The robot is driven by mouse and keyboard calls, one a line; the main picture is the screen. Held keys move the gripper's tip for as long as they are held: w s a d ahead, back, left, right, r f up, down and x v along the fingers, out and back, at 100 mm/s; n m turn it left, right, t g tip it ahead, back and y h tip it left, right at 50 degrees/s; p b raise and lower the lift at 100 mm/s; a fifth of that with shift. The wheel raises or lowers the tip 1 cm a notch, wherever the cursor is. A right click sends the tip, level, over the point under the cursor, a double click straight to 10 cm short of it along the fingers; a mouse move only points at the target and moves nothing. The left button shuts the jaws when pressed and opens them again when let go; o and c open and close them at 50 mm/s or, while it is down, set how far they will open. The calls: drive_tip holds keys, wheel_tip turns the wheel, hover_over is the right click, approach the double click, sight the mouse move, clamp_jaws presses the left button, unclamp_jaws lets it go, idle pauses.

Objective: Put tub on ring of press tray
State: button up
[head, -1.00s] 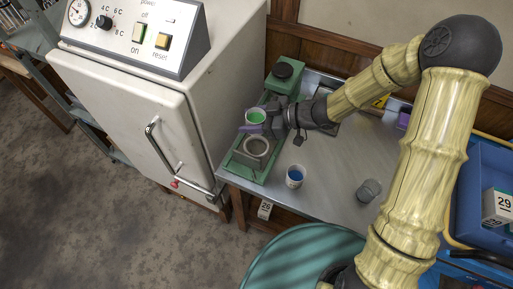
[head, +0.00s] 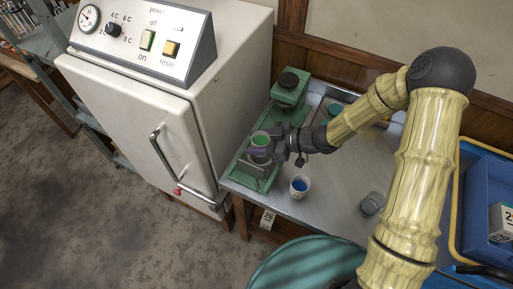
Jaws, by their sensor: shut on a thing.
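My gripper (head: 271,145) is shut on a tub with green contents (head: 261,138). It holds the tub upright over the ring (head: 257,160) of the press tray (head: 245,173). The tub and fingers hide most of the ring. I cannot tell whether the tub touches the ring. The green press (head: 290,90) with a dark round knob stands just behind the tray.
A white cup with blue contents (head: 299,187) stands on the metal table (head: 325,205), right of the tray. A grey cup (head: 372,204) is further right. The white cabinet (head: 215,100) rises close on the left. A blue tray (head: 480,205) is at far right.

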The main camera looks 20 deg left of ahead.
drive_tip(key=shift+f, duration=1.8)
drive_tip(key=shift+f, duration=0.15)
drive_tip(key=o, duration=1)
drive_tip(key=shift+r, duration=0.25)
drive_tip(key=shift+w+d, duration=0.1)
drive_tip(key=shift+d, duration=0.25)
drive_tip(key=v, duration=1.1)
drive_tip(key=shift+d, duration=0.15)
